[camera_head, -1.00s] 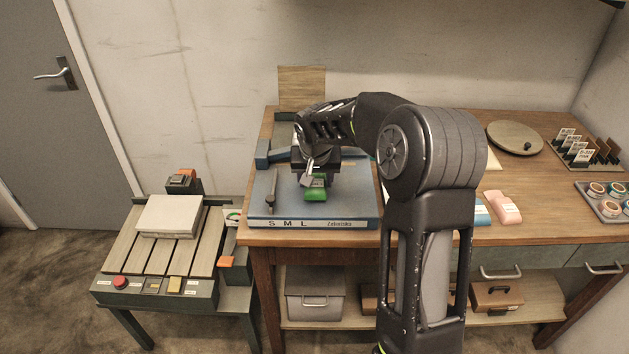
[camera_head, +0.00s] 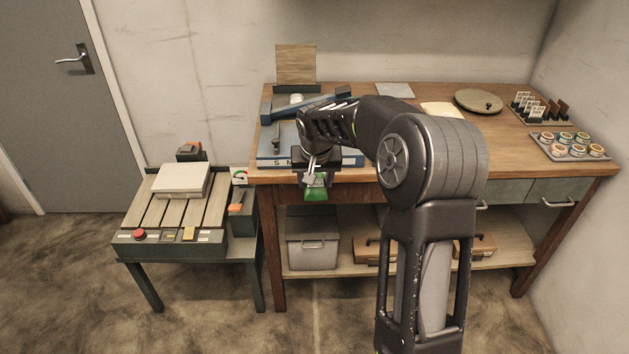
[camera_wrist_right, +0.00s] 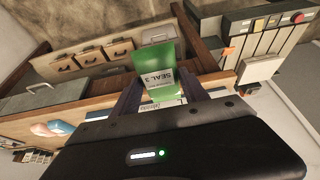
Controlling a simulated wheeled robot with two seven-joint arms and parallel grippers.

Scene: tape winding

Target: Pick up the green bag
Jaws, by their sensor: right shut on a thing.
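The small green bag (camera_head: 316,189) is held by my right gripper (camera_head: 317,172) just in front of the workbench's front edge, apart from the bench top. In the right wrist view the green bag (camera_wrist_right: 154,68) stands between the two dark fingers (camera_wrist_right: 158,98), and a pale label reading "SEAL 3" shows on it. The right gripper is shut on the bag. My left gripper is in neither view.
The blue board (camera_head: 268,152) with size letters lies on the wooden workbench (camera_head: 400,90), partly behind my arm. A low slatted table (camera_head: 140,212) with a white block (camera_head: 182,180) stands at the left. A tray of tape rolls (camera_head: 570,146) is at the right.

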